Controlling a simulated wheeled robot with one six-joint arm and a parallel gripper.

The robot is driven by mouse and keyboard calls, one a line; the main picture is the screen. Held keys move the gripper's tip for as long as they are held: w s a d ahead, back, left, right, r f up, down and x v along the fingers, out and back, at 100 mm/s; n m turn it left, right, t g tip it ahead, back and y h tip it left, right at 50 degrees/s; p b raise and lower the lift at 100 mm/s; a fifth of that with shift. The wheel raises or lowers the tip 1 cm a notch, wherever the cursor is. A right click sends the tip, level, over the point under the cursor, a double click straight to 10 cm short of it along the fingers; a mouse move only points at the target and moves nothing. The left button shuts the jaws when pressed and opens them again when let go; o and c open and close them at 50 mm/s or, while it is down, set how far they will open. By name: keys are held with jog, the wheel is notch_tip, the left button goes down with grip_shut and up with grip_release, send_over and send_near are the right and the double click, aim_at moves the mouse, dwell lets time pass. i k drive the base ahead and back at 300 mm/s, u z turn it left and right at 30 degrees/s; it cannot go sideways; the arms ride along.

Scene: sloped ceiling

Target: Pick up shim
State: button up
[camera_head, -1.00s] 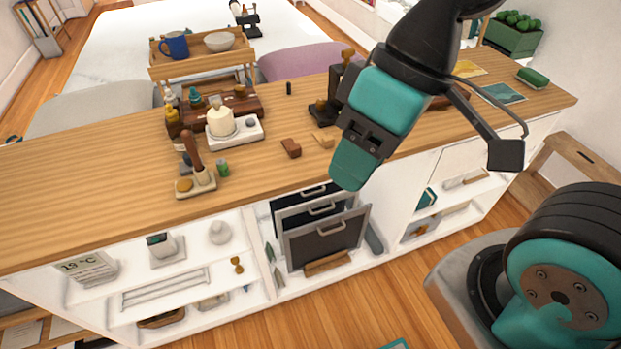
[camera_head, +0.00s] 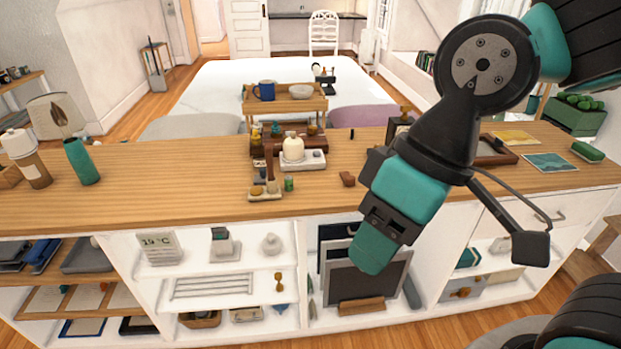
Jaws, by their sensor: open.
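A small reddish-brown block (camera_head: 347,179) lies on the wooden counter, just left of my arm; it may be the shim, but I cannot tell for sure. A lighter wooden piece beside it is hidden behind my arm now. My gripper (camera_head: 374,248) is open, with its teal end pointing down in front of the counter's front edge. It appears nearer to the camera than the block and apart from it. No object shows in it.
The wooden counter (camera_head: 190,207) has a clear left front. A white scale-like base with a cream bottle (camera_head: 293,148) and a tool holder (camera_head: 265,191) stand left of the block. A framed tray (camera_head: 490,152) lies right.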

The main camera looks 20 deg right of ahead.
aim_at(349, 180)
jog(key=u, duration=0.55)
jog(key=i, duration=1.3)
jog(key=z, duration=0.4)
